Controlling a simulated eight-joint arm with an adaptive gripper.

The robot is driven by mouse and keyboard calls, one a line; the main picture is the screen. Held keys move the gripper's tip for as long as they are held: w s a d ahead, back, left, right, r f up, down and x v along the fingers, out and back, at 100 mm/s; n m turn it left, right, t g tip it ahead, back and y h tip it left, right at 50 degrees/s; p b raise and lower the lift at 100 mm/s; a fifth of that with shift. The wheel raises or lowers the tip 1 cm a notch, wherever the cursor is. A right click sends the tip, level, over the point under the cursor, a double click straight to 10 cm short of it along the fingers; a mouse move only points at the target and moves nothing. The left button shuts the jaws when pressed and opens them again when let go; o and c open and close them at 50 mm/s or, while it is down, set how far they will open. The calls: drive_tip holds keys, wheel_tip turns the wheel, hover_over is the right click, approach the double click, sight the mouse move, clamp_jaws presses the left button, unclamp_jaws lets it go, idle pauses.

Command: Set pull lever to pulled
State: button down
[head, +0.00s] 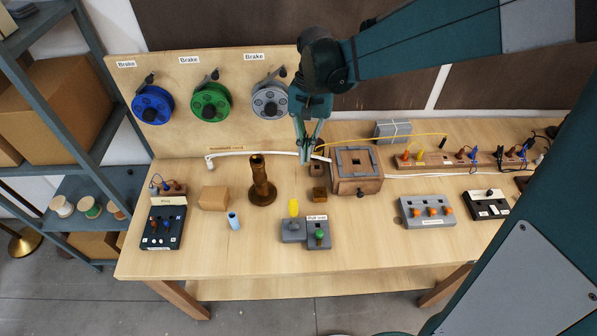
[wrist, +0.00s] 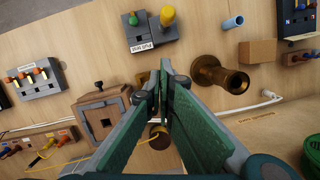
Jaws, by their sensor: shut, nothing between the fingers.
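The grey pull test unit (head: 318,235) sits near the front middle of the table. It has a yellow-topped lever (head: 293,208) on its left part and a green knob (head: 320,234) on its right part. I cannot tell which one is the pull lever, or its setting. The yellow top (wrist: 167,16) and green knob (wrist: 133,19) also show at the top of the wrist view. My gripper (head: 304,160) is shut and empty, pointing down at the back of the table, behind the unit and apart from it. Its closed fingers (wrist: 164,75) fill the lower middle of the wrist view.
A white cord (head: 240,155) runs behind.

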drive_tip(key=shift+w+a+g, duration=0.2)
drive_tip(key=shift+a+g, duration=0.1)
drive_tip(key=shift+f, duration=0.1)
idle(0.3)
drive_tip(key=s+a+f+p, duration=0.1)
drive_tip(key=s+f, duration=0.5)
drive_tip(key=f, duration=0.3)
drive_tip(key=shift+s+a+f, duration=0.15)
drive_tip(key=shift+a+f, duration=0.1)
drive_tip(key=shift+a, duration=0.1)
idle(0.4)
drive_tip(key=shift+s, duration=0.15)
idle(0.3)
